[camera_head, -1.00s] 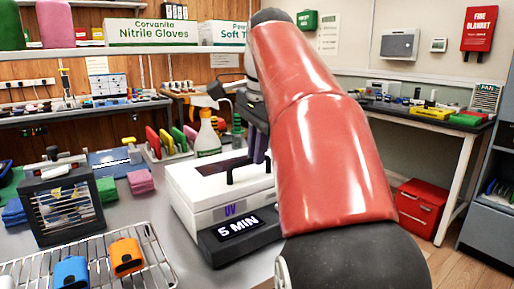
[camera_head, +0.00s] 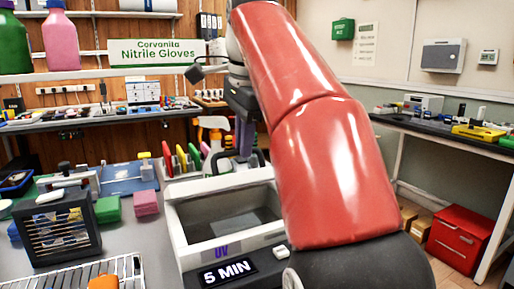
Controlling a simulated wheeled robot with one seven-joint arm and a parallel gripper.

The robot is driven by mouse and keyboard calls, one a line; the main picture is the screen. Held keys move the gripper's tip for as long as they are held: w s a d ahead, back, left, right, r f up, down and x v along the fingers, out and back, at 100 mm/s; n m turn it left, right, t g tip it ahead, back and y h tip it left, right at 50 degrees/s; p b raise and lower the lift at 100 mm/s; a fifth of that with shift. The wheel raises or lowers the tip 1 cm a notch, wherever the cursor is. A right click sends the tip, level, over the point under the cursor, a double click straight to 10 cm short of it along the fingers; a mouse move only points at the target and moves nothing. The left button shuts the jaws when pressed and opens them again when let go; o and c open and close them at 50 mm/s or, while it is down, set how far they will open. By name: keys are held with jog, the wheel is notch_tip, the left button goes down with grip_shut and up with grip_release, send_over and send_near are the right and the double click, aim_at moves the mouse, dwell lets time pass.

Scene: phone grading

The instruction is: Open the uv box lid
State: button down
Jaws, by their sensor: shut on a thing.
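The UV box (camera_head: 178,245) is a white box on the grey bench with a "5 MIN" display (camera_head: 228,272) at its front. Its top is open and its dark, hollow inside shows. The lid is hard to make out, at the box's back edge and partly behind my arm. A dark curved lid handle (camera_head: 222,158) shows at that back edge. My gripper (camera_head: 245,152) is there, shut on the handle, with its fingers pointing down. My red arm hides the right side of the box.
A dark slatted box (camera_head: 58,236) and a wire rack (camera_head: 75,278) with an orange item (camera_head: 103,282) stand at the left. Coloured upright pieces (camera_head: 182,158) and a spray bottle (camera_head: 213,128) stand behind the UV box. Bare bench (camera_head: 130,237) lies left of it.

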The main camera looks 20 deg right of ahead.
jog(key=shift+w+a, duration=0.1)
jog(key=shift+w, duration=0.7)
jog(key=c, duration=1.9)
grip_release()
jog(key=shift+c, duration=0.2)
jog(key=shift+o, duration=1.3)
jog(key=shift+w+f, duration=0.15)
jog(key=shift+w, duration=0.1)
jog(key=shift+o, duration=1)
jog(key=shift+s+r, duration=0.15)
jog(key=shift+r, duration=0.05)
jog(key=shift+s, duration=0.2)
